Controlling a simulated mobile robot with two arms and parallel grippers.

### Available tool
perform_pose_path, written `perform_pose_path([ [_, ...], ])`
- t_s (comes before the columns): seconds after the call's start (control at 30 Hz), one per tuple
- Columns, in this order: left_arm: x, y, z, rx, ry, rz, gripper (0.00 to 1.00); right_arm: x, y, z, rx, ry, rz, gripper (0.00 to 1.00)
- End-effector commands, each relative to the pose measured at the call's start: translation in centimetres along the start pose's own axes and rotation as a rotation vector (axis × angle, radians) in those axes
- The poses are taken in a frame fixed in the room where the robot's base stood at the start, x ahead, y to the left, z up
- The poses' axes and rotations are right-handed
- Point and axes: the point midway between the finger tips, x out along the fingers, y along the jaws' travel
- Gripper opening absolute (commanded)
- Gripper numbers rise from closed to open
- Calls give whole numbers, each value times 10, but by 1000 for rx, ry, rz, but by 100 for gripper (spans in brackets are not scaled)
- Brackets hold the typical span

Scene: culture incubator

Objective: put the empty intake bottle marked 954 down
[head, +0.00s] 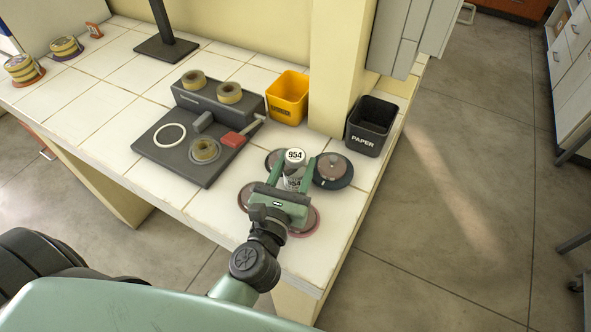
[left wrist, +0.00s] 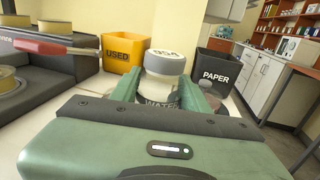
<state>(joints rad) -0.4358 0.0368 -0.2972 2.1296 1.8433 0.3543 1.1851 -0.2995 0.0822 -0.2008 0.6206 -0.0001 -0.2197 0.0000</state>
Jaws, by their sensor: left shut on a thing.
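The bottle marked 954 (head: 294,157) has a white cap with the number on top and stands upright. My left gripper (head: 286,184) is shut on it, near the right end of the tiled counter (head: 330,225). In the left wrist view the bottle (left wrist: 164,68) sits between the two green fingers of my left gripper (left wrist: 163,95), and part of a word shows on its label. The gripper hides the bottle's base, so I cannot tell whether it touches anything below. My right gripper is not in view.
Several round discs surround the bottle, including a dark one (head: 333,170). A yellow USED bin (head: 288,96) and a black PAPER bin (head: 370,125) stand behind, near a wall pillar (head: 340,70). A grey device (head: 190,150) with tape-like rings stands left. The counter's front edge is close.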

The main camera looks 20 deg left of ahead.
Motion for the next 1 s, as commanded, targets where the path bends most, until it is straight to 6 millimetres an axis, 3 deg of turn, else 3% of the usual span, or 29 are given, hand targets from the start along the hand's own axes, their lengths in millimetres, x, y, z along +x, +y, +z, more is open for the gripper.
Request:
perform_pose_path([
  [0.5, 0, 0, -10, 0, 0, 0, 7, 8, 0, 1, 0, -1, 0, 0],
  [0.53, 0, 0, -9, 0, 1, 0, 51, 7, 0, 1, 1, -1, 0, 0],
  [0.6, 0, 0, -9, 0, 2, 0, 67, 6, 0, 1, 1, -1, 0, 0],
  [1.0, -1, 0, -5, 1, 8, 0, 67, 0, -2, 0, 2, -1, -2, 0],
])
